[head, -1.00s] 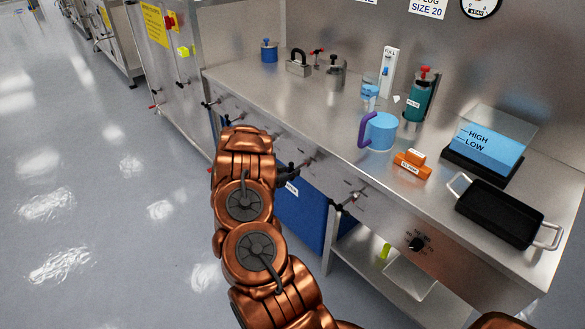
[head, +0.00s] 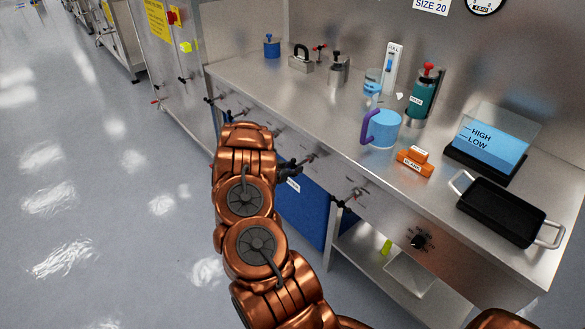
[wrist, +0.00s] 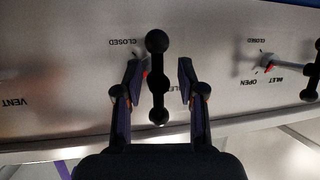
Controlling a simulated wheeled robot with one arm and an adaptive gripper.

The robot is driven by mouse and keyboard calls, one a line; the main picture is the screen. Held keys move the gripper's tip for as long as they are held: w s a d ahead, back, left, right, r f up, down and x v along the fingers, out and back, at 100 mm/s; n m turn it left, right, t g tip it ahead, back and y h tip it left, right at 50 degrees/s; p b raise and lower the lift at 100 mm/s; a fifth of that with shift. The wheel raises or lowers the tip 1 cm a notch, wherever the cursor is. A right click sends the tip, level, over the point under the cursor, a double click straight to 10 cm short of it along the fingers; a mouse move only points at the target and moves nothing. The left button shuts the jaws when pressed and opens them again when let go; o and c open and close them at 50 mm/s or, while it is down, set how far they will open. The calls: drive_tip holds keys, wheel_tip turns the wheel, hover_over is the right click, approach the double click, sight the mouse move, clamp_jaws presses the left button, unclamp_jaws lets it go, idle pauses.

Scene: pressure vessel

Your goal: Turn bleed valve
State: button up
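In the wrist view, a black valve handle (wrist: 157,75) with ball ends stands upright in the picture, in front of the metal panel (wrist: 60,75). A "CLOSED" label reads upside down beside it; its name label is mostly covered by the handle and finger. My gripper (wrist: 159,78) is open, with one finger on each side of the handle and a visible gap at both sides. In the head view, my gripper (head: 289,168) is at the bench's front panel, partly hidden by my arm, so the handle there is hard to make out.
An inlet valve (wrist: 268,68) with "OPEN" and "CLOSED" labels is right in the wrist view; a "VENT" label (wrist: 15,102) is left. On the bench (head: 300,105) stand a blue mug (head: 383,128), orange block (head: 414,164) and black tray (head: 500,212). Floor at left is clear.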

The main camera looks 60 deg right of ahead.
drive_tip(key=v, duration=1.2)
drive_tip(key=shift+w, duration=0.1)
